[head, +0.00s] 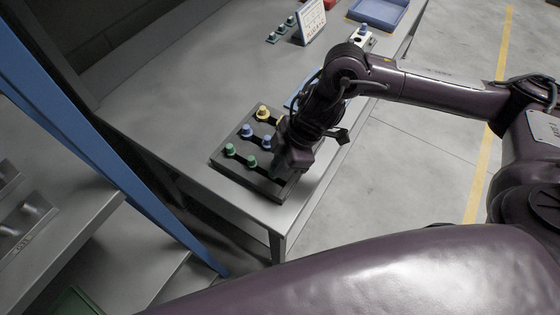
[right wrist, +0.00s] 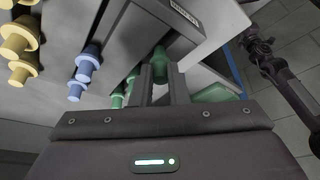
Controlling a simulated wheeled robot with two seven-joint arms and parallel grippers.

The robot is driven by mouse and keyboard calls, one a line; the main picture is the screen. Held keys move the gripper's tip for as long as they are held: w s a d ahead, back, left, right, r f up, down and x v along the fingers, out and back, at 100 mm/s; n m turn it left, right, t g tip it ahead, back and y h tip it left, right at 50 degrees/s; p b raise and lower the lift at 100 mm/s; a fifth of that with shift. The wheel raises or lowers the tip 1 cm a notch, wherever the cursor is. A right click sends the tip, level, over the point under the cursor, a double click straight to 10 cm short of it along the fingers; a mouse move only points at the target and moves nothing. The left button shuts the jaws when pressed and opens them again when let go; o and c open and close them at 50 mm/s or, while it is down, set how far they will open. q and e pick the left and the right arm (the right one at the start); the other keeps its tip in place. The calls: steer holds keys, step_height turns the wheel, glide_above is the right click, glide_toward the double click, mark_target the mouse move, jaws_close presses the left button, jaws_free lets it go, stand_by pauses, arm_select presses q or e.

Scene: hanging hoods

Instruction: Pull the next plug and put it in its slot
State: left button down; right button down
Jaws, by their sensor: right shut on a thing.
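A dark board (head: 217,160) on the grey table carries rows of yellow (head: 263,112), blue (head: 247,130) and green (head: 230,149) plugs. My right gripper (head: 285,172) is over the board's near right corner, at the end of the green row. In the right wrist view its fingers are shut on a green plug (right wrist: 160,64). I cannot tell whether this plug is seated or clear of the board. Other green plugs (right wrist: 132,82), blue plugs (right wrist: 87,64) and yellow plugs (right wrist: 20,40) show to its left there. My left gripper is out of view.
A white sign (head: 311,20), small green-topped pieces (head: 273,37), a blue tray (head: 380,12) and a white block with a blue top (head: 362,36) stand at the table's far end. A blue post (head: 110,160) and a grey labelled unit (head: 25,235) are at left. The table's middle is clear.

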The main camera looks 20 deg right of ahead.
steer(key=shift+f, duration=0.6)
stand_by(0.3)
steer(key=c, duration=1.3)
jaws_free()
steer(key=b+v, duration=0.1)
steer(key=v, duration=0.6)
steer(key=shift+d+r, duration=0.15)
steer(key=shift+r, duration=0.2)
steer(key=shift+s, duration=0.1)
